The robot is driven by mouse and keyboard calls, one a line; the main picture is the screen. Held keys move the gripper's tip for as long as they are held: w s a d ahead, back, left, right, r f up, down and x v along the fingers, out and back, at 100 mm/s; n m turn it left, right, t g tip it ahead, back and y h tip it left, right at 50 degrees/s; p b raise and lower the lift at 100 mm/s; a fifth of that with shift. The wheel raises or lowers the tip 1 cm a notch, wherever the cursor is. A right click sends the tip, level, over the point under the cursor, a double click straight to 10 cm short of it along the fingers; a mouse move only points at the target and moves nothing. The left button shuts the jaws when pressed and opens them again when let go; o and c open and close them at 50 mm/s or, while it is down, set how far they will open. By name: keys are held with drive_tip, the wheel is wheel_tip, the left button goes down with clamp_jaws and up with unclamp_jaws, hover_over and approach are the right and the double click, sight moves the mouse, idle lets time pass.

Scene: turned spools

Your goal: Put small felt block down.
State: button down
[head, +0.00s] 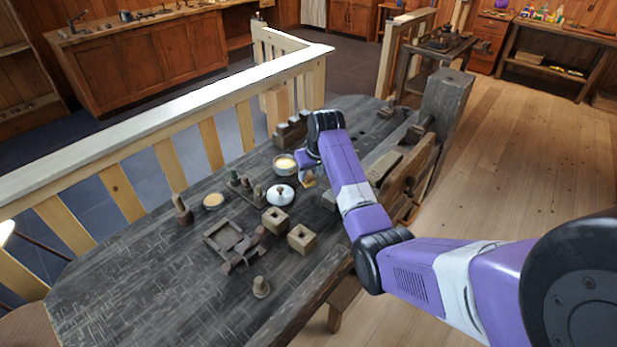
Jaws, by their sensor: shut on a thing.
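My gripper (307,176) is at the end of my purple arm, low over the dark wooden workbench (130,270), just right of a white lidded pot (281,194). It is shut on a small tan piece, which I take to be the small felt block (308,183). The block is tiny here and partly hidden by the gripper, and I cannot tell whether it touches the bench top.
A vise (440,105) is at the right end. The bench's left front is clear.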

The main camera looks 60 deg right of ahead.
drive_tip(key=shift+f, duration=1)
drive_tip(key=c, duration=1.1)
unclamp_jaws()
drive_tip(key=shift+f, duration=0.1)
drive_tip(key=shift+o, duration=0.2)
drive_tip(key=v, duration=1.2)
drive_tip(key=shift+w, duration=0.1)
